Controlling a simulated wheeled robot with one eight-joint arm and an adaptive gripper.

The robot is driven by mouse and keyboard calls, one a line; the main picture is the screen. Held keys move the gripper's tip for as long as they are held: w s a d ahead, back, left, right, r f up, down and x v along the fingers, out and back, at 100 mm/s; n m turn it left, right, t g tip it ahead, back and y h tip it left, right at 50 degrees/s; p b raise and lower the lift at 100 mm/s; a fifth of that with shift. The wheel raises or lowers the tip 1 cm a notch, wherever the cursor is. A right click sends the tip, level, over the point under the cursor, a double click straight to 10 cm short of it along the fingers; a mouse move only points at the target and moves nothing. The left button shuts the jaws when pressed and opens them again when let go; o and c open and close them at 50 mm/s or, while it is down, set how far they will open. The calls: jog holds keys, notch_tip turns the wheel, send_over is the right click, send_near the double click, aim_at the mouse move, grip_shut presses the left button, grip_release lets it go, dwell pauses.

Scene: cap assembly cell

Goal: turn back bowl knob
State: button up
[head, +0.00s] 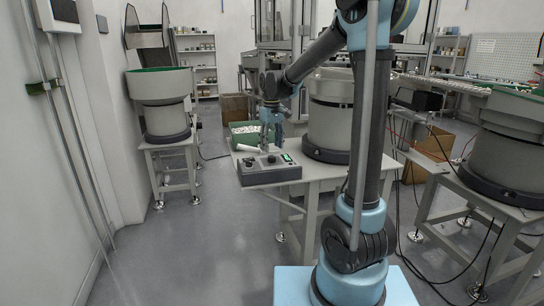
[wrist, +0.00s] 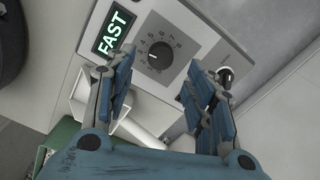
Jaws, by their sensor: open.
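A lit display reading FAST (wrist: 114,32) is beside the knob on the box face. My gripper (wrist: 160,61) is open, its two blue fingers apart on either side of the knob in the wrist view, holding nothing. In the head view my gripper (head: 269,146) points down just over the box. The knob's height below the fingertips is hard to tell. The feeder bowl (head: 330,112) stands right behind the box.
A small black-and-silver switch (wrist: 225,75) is near the right finger. A green bin of white parts (head: 245,133) and a white chute (head: 247,148) lie close to the box. Another bowl feeder (head: 160,100) stands left, and one (head: 505,140) right. Floor at left is clear.

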aim_at(272, 156)
jog(key=shift+f, duration=2.5)
jog(key=c, duration=1.1)
